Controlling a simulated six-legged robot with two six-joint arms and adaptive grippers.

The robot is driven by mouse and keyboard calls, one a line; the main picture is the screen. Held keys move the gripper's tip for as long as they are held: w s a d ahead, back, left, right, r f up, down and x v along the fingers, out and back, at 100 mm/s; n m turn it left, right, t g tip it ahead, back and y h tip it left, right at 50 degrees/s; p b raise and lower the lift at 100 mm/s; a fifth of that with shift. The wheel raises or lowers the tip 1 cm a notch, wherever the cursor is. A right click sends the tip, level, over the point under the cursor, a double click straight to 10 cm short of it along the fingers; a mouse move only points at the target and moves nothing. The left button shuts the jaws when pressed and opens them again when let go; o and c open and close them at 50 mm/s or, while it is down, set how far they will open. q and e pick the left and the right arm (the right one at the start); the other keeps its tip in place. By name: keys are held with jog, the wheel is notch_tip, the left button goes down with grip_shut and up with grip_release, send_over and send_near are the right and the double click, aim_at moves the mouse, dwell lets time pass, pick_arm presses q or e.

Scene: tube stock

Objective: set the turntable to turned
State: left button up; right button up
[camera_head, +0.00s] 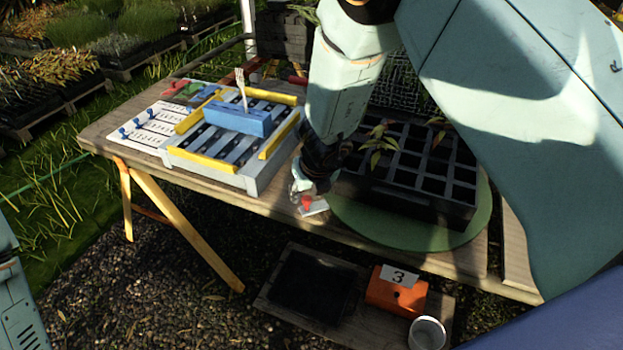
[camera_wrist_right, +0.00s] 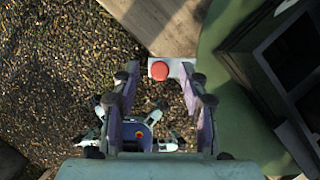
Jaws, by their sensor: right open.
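The turntable (camera_head: 415,236) is a flat green disc at the right of the wooden table. A black cell tray (camera_head: 400,195) with a few seedlings stands on it and hides much of it. At its left edge is a pale tab (camera_head: 317,209) with a red round knob (camera_head: 306,202). In the right wrist view the knob (camera_wrist_right: 159,71) shows between the fingertips, beside the green disc (camera_wrist_right: 213,60). My right gripper (camera_wrist_right: 160,80) is open around or just above the knob; contact cannot be told. It also shows in the head view (camera_head: 308,188). My left gripper is out of view.
A white box with yellow rails (camera_head: 205,165) and a blue block (camera_head: 237,119) stands left on the table. A white panel with blue levers (camera_head: 140,128) lies beside it. Below are a black tray (camera_head: 310,287), an orange box (camera_head: 396,293) marked 3 and a metal cup (camera_head: 427,333).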

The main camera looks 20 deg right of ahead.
jog(key=v, duration=1)
jog(key=shift+s+r, duration=0.15)
jog(key=shift+s, duration=0.05)
jog(key=shift+w, duration=0.1)
